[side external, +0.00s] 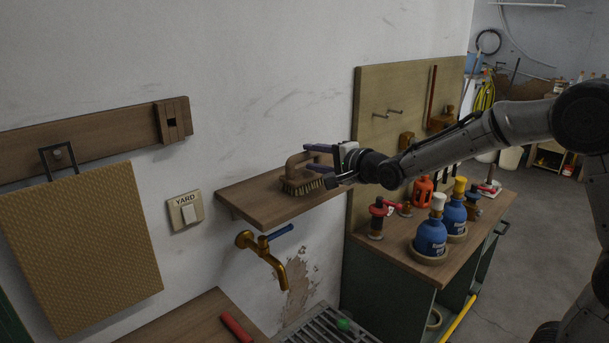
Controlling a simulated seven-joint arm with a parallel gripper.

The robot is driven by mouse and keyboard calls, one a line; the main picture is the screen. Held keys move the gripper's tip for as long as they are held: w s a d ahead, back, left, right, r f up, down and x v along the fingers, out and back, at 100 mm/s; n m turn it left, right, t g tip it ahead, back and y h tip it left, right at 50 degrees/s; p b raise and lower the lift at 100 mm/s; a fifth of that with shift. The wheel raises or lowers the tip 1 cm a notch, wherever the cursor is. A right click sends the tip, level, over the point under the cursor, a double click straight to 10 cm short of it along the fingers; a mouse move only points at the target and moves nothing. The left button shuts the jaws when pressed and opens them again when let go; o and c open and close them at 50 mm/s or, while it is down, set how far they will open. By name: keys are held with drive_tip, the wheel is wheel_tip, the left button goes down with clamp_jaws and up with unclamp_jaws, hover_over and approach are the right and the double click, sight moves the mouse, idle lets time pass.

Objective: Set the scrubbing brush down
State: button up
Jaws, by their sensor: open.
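The scrubbing brush (299,178) has a brown arched handle and pale bristles. It rests bristles down on the wooden wall shelf (253,207), toward the shelf's right part. My gripper (312,158) reaches in from the right, with its fingers at the brush handle. The fingers are open, one above the other in the picture. Whether a finger touches the handle cannot be told from this view.
A brass tap (262,255) with a blue lever sticks out below the shelf. Blue bottles (431,238) and red-topped items stand on the workbench (390,250) at right, under my arm. The shelf's left part is clear.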

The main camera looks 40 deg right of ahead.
sight(304, 169)
drive_tip(key=shift+x, duration=2.95)
clamp_jaws()
drive_tip(key=shift+r, duration=0.1)
